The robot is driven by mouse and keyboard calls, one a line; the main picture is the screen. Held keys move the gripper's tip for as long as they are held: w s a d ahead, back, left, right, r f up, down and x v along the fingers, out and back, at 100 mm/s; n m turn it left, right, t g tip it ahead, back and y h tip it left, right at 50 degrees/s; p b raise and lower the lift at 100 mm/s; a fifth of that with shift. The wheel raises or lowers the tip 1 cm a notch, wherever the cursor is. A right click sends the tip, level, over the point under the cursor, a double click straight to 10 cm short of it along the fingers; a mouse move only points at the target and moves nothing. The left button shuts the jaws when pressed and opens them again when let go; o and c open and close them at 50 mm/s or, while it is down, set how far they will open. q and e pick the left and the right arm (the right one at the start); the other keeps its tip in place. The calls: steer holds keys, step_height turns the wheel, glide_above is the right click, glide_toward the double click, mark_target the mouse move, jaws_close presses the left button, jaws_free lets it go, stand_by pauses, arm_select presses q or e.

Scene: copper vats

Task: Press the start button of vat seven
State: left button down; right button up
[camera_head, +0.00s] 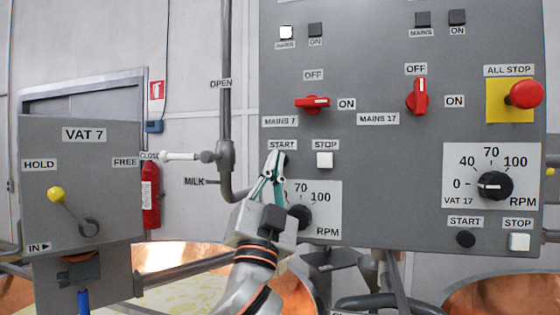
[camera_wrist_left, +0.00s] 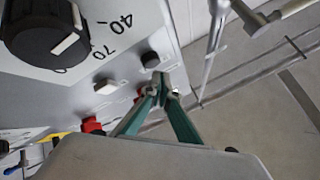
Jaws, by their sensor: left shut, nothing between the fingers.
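The grey control panel (camera_head: 365,60) carries the vat seven controls on its left side. The START label (camera_head: 282,145) sits just above my left gripper (camera_head: 276,156), which is shut and empty. Its fingertips cover the start button in the head view. In the left wrist view the black start button (camera_wrist_left: 150,60) shows just beyond the fingertips of my left gripper (camera_wrist_left: 161,84); I cannot tell whether they touch. The white STOP button (camera_head: 324,160) is to the right. The red MAINS 7 switch (camera_head: 312,103) lies horizontal, toward ON. My right gripper is out of view.
A black RPM knob (camera_head: 299,216) is partly behind my left gripper. Vat 17's start button (camera_head: 465,239) and the red ALL STOP button (camera_head: 524,94) are at the right. A pipe (camera_head: 226,100) runs down left of the panel. The VAT 7 box (camera_head: 110,205) stands farther left.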

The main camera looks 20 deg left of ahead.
arm_select(q)
steer(key=shift+w, duration=0.15)
steer(key=shift+w, duration=0.25)
steer(key=shift+w, duration=0.5)
stand_by(0.9)
steer(key=shift+s, duration=0.1)
steer(key=shift+s+p, duration=0.3)
steer(key=shift+s, duration=0.5)
steer(key=s+p, duration=0.1)
steer(key=s, duration=0.4)
steer(key=shift+a+p, duration=0.1)
steer(key=shift+p, duration=0.3)
